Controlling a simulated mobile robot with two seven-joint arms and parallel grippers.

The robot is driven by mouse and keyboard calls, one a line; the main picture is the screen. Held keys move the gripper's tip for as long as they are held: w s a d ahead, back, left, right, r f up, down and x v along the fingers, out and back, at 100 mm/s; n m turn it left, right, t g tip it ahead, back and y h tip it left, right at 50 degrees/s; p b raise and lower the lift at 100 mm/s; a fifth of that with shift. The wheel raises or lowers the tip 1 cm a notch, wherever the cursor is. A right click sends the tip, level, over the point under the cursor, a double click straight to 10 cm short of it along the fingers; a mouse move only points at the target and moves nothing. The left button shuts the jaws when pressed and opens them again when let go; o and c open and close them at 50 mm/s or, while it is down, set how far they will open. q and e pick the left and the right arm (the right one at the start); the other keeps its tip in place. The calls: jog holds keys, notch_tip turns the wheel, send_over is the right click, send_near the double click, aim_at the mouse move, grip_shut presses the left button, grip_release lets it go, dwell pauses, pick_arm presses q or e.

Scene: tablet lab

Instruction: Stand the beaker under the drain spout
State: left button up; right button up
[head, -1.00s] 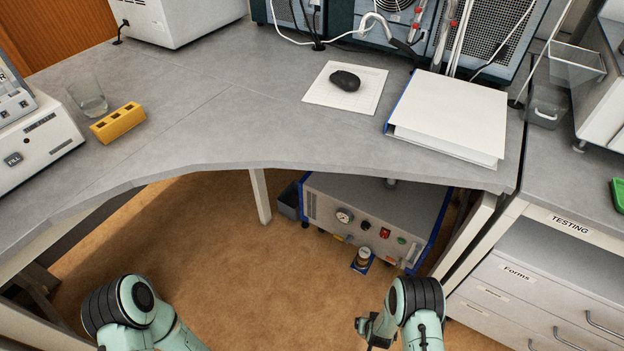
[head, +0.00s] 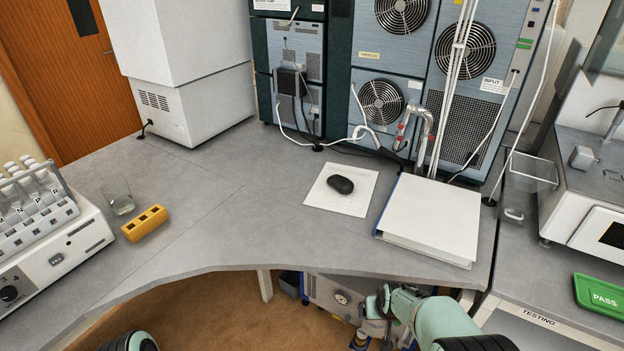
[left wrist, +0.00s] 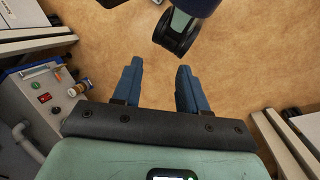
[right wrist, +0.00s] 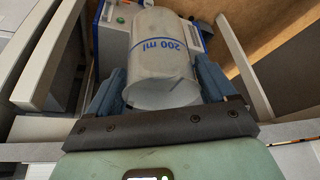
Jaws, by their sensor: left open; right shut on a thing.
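My right gripper (right wrist: 160,84) is shut on a clear beaker (right wrist: 160,58) with a blue "200 ml" mark, which fills the space between its fingers. In the head view the right gripper (head: 378,304) is at the desk's front edge, in front of the machine (head: 328,293) under the desk. My left gripper (left wrist: 159,68) is open and empty above the brown floor. The machine's panel (left wrist: 42,95) with buttons and a grey bent pipe (left wrist: 27,142) shows in the left wrist view.
Another clear glass (head: 118,196) stands on the desk beside a yellow block (head: 145,222). A white binder (head: 432,218) and a black mouse (head: 340,184) lie near the back. A small labelled jar (left wrist: 80,88) is by the machine. The desk's middle is clear.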

aim_at(379, 328)
notch_tip(379, 328, up, 4)
jog(key=s+f+p, duration=0.1)
jog(key=s+f, duration=0.3)
jog(key=shift+s, duration=0.15)
jog(key=shift+a, duration=0.1)
